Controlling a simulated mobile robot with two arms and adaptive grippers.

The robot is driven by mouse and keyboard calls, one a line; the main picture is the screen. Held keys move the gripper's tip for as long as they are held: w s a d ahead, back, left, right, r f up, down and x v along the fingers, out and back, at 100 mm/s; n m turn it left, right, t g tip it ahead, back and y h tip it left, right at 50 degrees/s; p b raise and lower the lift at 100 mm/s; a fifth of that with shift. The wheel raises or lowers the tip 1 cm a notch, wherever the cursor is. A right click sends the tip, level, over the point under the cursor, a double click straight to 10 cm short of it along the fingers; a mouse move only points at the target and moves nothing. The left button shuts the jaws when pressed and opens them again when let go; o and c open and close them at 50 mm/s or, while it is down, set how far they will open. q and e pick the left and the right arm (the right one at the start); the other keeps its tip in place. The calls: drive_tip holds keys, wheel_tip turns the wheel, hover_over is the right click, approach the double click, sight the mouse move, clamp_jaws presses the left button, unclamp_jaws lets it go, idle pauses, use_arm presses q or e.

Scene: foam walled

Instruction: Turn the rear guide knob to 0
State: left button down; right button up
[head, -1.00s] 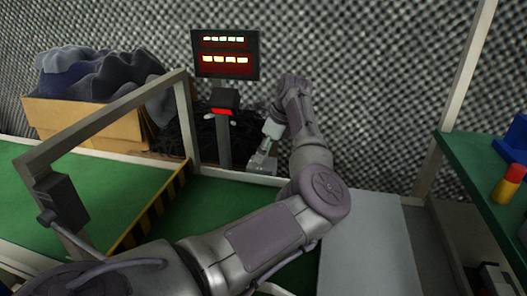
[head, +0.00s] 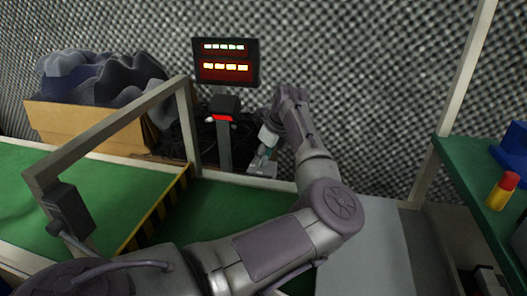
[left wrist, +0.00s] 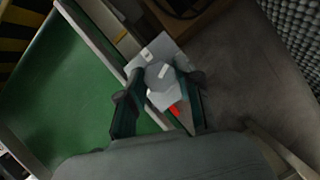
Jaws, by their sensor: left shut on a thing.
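The rear guide knob (left wrist: 161,84) is a grey faceted knob with a white mark on its face, on a light grey plate in the left wrist view. A small red mark shows beside it. My left gripper (left wrist: 158,72) has one dark finger on each side of the knob and is shut on it. In the head view my left gripper (head: 265,150) is small, at the far edge of the green belt by a grey block (head: 262,170); the knob is not clear there. I cannot read any number by the knob. My right gripper is out of view.
A display (head: 226,62) with two lit rows stands on a post behind the green belt (head: 235,205). A metal frame (head: 105,135) crosses at left. A cardboard box (head: 85,125) of dark foam stands behind. A green table (head: 470,175) is at right.

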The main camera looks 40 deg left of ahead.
use_arm(q)
drive_tip(key=shift+s+m+t+p, duration=0.1)
drive_tip(key=shift+m+t+p, duration=0.75)
drive_tip(key=shift+m, duration=1.05)
drive_tip(key=c, duration=0.8)
unclamp_jaws()
drive_tip(key=v, duration=1.2)
drive_tip(key=shift+a+r, duration=0.1)
drive_tip(key=shift+a, duration=0.05)
